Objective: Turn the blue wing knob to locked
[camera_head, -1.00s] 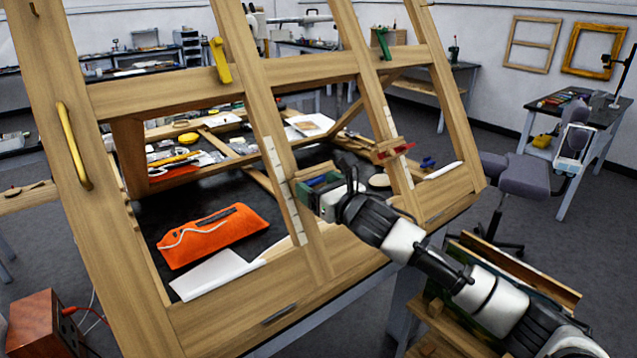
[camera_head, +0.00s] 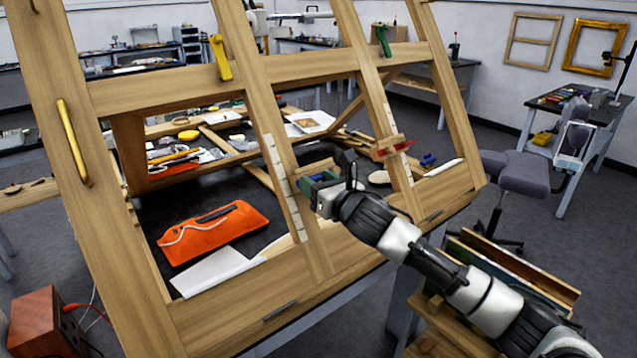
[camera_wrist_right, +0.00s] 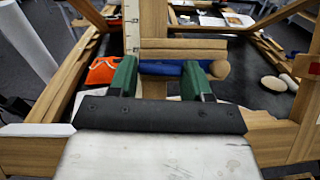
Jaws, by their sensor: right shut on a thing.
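The wooden easel-like frame (camera_head: 205,92) fills the middle of the head view. The blue wing knob (camera_wrist_right: 175,68) sits on its middle upright, below a small wooden crosspiece (camera_wrist_right: 183,49). In the right wrist view the knob's wing spans between the two green fingers of my right gripper (camera_wrist_right: 167,76), which is shut on it. In the head view my right gripper (camera_head: 318,184) reaches the upright from the lower right and hides most of the knob. No locked mark can be read. My left gripper is not in view.
A yellow knob (camera_head: 219,60), a green knob (camera_head: 383,41) and a red one (camera_head: 396,149) sit on other parts of the frame. An orange pouch (camera_head: 213,231) and white paper lie on the dark bench behind. A grey chair (camera_head: 514,176) stands at the right.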

